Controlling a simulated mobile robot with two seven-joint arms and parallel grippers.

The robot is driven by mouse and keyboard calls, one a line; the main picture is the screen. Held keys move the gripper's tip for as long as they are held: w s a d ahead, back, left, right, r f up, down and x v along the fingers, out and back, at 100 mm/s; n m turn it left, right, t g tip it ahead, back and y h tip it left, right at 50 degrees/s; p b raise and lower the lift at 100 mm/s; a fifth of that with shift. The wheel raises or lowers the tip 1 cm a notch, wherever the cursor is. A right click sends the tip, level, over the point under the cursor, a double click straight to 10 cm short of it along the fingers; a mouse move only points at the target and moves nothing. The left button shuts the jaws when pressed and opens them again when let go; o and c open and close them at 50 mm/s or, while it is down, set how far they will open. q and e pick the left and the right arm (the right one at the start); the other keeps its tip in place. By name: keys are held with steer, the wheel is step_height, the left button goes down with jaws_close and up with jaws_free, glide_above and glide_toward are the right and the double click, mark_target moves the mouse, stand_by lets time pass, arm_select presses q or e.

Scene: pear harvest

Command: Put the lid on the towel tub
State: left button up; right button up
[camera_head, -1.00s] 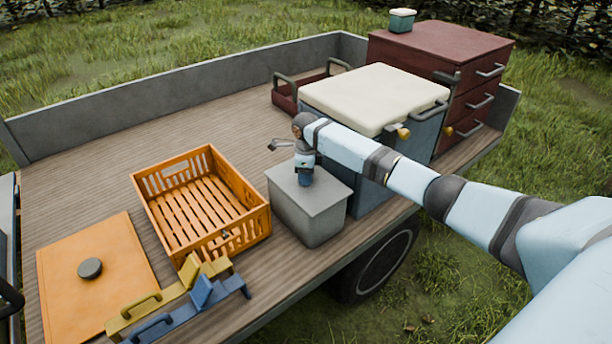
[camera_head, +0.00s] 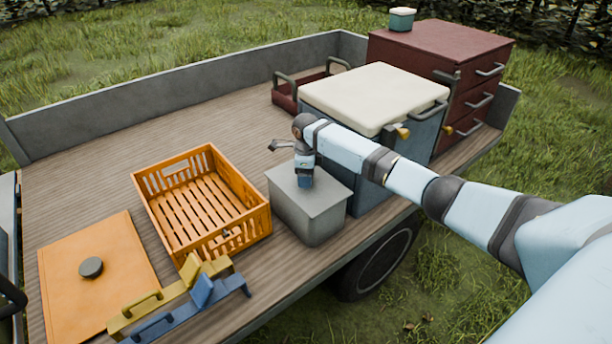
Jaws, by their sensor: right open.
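A grey tub (camera_head: 318,222) stands near the front edge of the wooden trailer bed, and I take it to be the towel tub. A flat grey lid (camera_head: 325,190) covers its top and looks level; no gap shows. My right gripper (camera_head: 305,184) points down at the lid, around the middle of its back half. It is open; its fingertips are small, and I cannot tell whether they touch the lid or its knob. Any knob and the inside of the tub are hidden. My left gripper is not in view.
An orange slatted crate (camera_head: 265,222) stands just left of the tub. A blue cooler with a cream lid (camera_head: 375,95) stands close behind it to the right. An orange board with a dark knob (camera_head: 60,290) and yellow and blue handled tools (camera_head: 205,292) lie at the left.

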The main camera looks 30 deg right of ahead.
step_height(320, 180, up, 5)
steer(key=shift+f+p, duration=0.1)
steer(key=shift+p, duration=0.3)
step_height(320, 180, up, 6)
steer(key=s+a+f+n+t+y, duration=0.25)
steer(key=s+a+f+n, duration=0.45)
steer(key=a, duration=0.5)
steer(key=s+a+f+n+t+y, duration=0.2)
steer(key=s+a+f+n+t, duration=0.2)
steer(key=s+a+n, duration=0.6)
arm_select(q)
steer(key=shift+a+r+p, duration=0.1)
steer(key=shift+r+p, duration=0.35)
arm_select(e)
steer(key=s+a+f+n+t, duration=0.1)
steer(key=s+f+n+t, duration=0.1)
steer(key=s+n, duration=0.4)
steer(key=s+a+f+n+t+h, duration=0.1)
steer(key=s+f+n, duration=0.4)
steer(key=s, duration=0.9)
steer(key=shift+a+n+t, duration=0.4)
steer(key=shift+t, duration=0.15)
steer(key=shift+f, duration=0.1)
